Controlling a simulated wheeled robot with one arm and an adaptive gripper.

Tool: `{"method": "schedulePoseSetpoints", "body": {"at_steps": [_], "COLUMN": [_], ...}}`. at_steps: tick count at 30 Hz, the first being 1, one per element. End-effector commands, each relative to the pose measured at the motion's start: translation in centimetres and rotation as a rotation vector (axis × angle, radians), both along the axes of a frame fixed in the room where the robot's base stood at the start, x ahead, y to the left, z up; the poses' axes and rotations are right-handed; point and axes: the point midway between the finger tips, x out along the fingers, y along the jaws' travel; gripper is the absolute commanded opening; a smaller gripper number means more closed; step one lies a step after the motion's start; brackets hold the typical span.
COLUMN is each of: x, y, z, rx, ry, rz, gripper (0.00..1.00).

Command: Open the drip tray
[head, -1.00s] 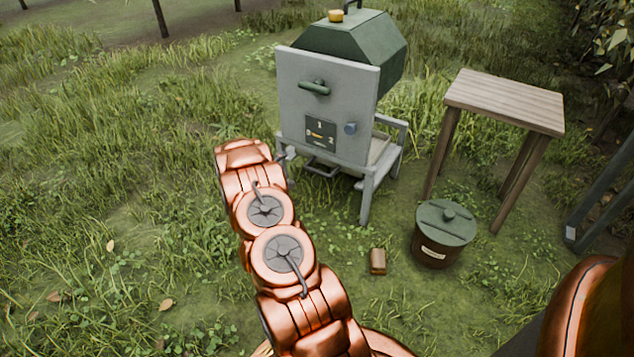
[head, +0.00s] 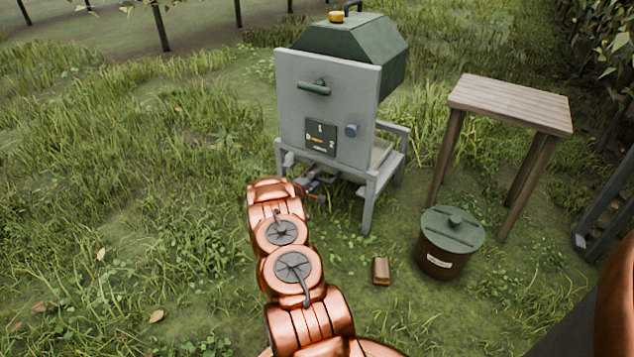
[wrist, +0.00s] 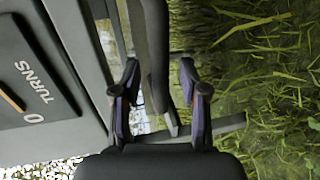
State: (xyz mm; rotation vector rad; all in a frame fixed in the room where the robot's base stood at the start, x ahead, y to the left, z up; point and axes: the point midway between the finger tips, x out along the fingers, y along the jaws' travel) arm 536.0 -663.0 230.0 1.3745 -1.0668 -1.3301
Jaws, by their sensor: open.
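The grey machine (head: 325,105) with a green hood stands on the grass, upright on legs. My gripper (wrist: 160,108) is open, under the machine's front panel. In the wrist view a dark upright bar (wrist: 156,50) runs between its two spread fingers; it looks like the handle or front edge of the drip tray. I cannot tell whether the fingers touch it. In the head view my gripper (head: 310,181) hides much of the tray area below the panel. The panel's dial plate (wrist: 35,65) shows close on the left of the wrist view.
A wooden table (head: 510,103) stands right of the machine. A brown bucket with a green lid (head: 450,240) and a small brown block (head: 381,271) are on the grass in front. Grass to the left is free. A machine leg (head: 368,205) is close to my gripper's right.

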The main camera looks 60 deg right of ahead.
Motion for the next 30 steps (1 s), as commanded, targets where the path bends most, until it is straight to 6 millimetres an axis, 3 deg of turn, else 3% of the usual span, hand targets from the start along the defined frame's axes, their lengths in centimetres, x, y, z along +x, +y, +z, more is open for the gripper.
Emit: {"method": "schedulePoseSetpoints", "body": {"at_steps": [6, 15, 27, 30], "x": [-0.04, -0.02, -0.01, -0.01], "y": [-1.21, -1.31, -1.28, -1.28], "z": [-0.25, -0.24, -0.27, -0.27], "rx": [-0.002, 0.0, 0.0, 0.0], "ry": [-0.001, 0.0, 0.0, 0.0], "rz": [-0.002, -0.001, -0.001, -0.001], "gripper": [0.43, 0.43, 0.03, 0.0]}}
